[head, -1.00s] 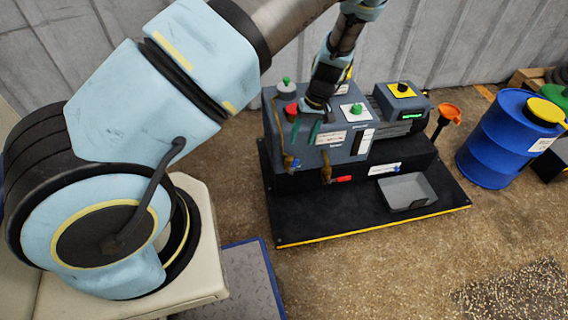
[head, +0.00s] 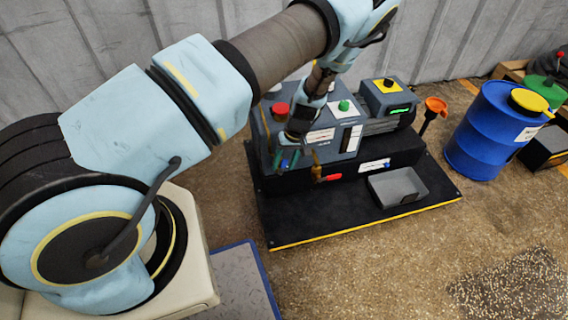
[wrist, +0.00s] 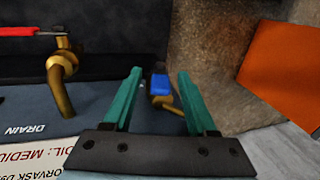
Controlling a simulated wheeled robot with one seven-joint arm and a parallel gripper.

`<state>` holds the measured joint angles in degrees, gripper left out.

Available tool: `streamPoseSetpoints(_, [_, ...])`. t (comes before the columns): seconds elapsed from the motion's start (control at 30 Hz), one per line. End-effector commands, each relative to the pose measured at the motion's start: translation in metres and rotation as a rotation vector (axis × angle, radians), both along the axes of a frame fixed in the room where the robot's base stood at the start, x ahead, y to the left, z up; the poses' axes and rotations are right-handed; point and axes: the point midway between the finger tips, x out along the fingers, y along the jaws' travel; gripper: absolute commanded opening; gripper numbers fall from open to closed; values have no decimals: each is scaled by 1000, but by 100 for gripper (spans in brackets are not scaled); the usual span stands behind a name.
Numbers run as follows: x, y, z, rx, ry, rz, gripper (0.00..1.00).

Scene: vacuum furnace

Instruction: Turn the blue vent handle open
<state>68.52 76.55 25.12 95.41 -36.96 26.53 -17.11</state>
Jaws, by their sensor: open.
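The blue vent handle (wrist: 159,85) sits on a brass fitting (wrist: 172,103) at the pump's side. In the wrist view it appears between the two teal fingers of my gripper (wrist: 159,74). The jaws are open, with a visible gap on both sides of the handle. I cannot tell whether the fingertips are level with the handle in depth. In the head view my gripper (head: 287,160) is low at the front left of the grey pump (head: 345,138), and a small bit of the blue handle (head: 284,164) shows by the fingers.
A brass drain valve (wrist: 62,66) with a red handle (wrist: 20,31) is to the left in the wrist view; the red handle also shows in the head view (head: 333,177). A grey tray (head: 398,187) lies on the black base. A blue drum (head: 490,135) stands right.

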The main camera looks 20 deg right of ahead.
Motion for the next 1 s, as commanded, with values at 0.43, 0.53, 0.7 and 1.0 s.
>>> streamPoseSetpoints(0.43, [0,0,-1,0,1,0,36])
streamPoseSetpoints(0.53, [0,0,-1,0,1,0,25])
streamPoseSetpoints(0.7, [0,0,-1,0,1,0,6])
streamPoseSetpoints(1.0, [0,0,-1,0,1,0,0])
